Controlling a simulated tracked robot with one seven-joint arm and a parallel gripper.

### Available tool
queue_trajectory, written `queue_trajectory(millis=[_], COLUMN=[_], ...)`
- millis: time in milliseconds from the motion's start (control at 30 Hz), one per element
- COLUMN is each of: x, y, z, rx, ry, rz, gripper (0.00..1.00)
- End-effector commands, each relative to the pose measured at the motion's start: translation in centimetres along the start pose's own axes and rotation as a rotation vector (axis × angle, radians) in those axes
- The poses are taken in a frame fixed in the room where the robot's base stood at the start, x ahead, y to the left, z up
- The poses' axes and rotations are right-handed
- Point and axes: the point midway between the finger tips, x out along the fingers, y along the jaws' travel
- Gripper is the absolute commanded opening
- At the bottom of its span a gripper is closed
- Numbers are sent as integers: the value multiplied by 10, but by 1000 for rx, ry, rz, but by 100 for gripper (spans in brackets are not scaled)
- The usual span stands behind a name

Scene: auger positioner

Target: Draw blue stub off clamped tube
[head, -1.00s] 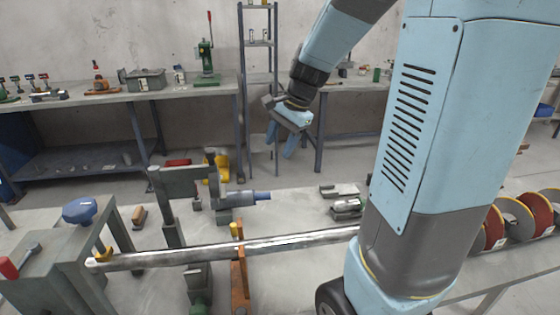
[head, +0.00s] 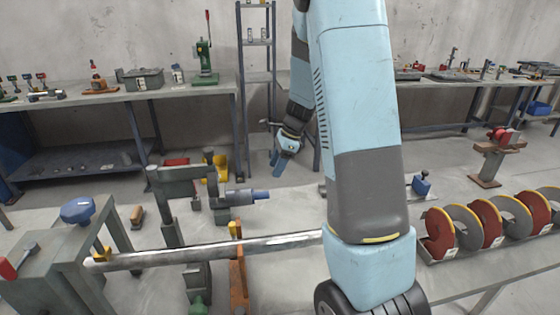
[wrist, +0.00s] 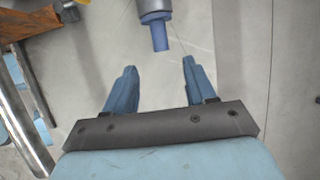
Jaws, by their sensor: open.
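The blue stub (head: 260,195) sticks out to the right from the end of the grey tube (head: 238,198), which is held level at the dark clamp stand (head: 178,190). In the wrist view the blue stub (wrist: 160,36) points toward me at the top, below the tube's end (wrist: 154,8). My gripper (head: 279,165) is to the right of the stub and, in the head picture, a little higher. In the wrist view my gripper (wrist: 159,75) has its two blue fingers spread apart with nothing between them. The stub lies beyond the fingertips, roughly in line with the gap, not touching them.
A long shiny bar (head: 205,251) runs across the front, near an orange stand (head: 238,270). A grey bench with a blue knob (head: 78,210) is at left. Red and grey auger discs (head: 490,226) stand at right. Open floor lies under the stub.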

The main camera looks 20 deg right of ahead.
Motion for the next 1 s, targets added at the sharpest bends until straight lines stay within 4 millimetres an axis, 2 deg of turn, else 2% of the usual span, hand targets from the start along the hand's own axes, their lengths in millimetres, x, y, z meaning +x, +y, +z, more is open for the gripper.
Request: queue_trajectory(millis=[600, 800, 1000], x=[97, 115, 121], y=[2, 1, 1], z=[0, 0, 0], rx=[-2, -3, -2], ry=[1, 1, 1], rz=[4, 2, 1], gripper=[55, 55, 55])
